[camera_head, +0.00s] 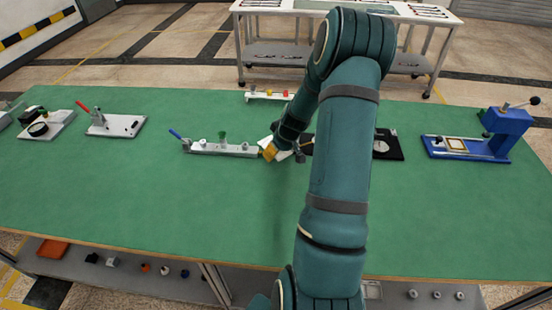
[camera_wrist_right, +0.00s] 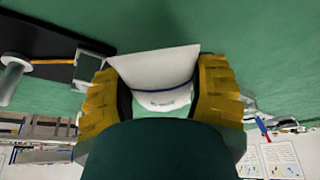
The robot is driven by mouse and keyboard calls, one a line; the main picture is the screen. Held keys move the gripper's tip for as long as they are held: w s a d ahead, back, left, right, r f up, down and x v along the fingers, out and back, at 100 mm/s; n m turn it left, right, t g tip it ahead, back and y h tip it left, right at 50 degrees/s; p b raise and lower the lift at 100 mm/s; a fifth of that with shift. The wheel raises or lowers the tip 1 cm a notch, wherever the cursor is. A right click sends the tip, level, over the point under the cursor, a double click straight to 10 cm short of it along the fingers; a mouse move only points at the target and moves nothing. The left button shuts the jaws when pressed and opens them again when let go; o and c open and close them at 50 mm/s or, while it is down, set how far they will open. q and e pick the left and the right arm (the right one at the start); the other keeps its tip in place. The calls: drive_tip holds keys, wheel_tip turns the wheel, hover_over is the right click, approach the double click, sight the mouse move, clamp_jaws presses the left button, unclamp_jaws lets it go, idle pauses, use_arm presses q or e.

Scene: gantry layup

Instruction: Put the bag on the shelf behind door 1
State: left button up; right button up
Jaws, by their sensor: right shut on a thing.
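My right gripper (camera_head: 271,152) is low over the middle of the green table, at the end of my arm. In the right wrist view its two yellow fingers (camera_wrist_right: 158,88) are shut on a flat white bag (camera_wrist_right: 152,66) with a blue line across it and small print below. A white corner of the bag (camera_head: 283,154) shows beside the gripper in the head view. Whether the bag touches the table I cannot tell. My left gripper is not in view. No numbered door is recognisable in either view.
A grey rail with a blue lever (camera_head: 222,149) lies left of my gripper. A black plate with a dial (camera_head: 388,145) and a blue press (camera_head: 480,137) stand to the right. A red-lever fixture (camera_head: 117,124) is at left. The green table (camera_head: 110,190) is clear in front.

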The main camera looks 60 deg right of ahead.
sight(278, 163)
drive_tip(key=shift+f+b, duration=0.35)
drive_tip(key=shift+f, duration=1.35)
drive_tip(key=shift+f, duration=0.1)
drive_tip(key=o, duration=0.9)
drive_tip(key=shift+o, duration=0.2)
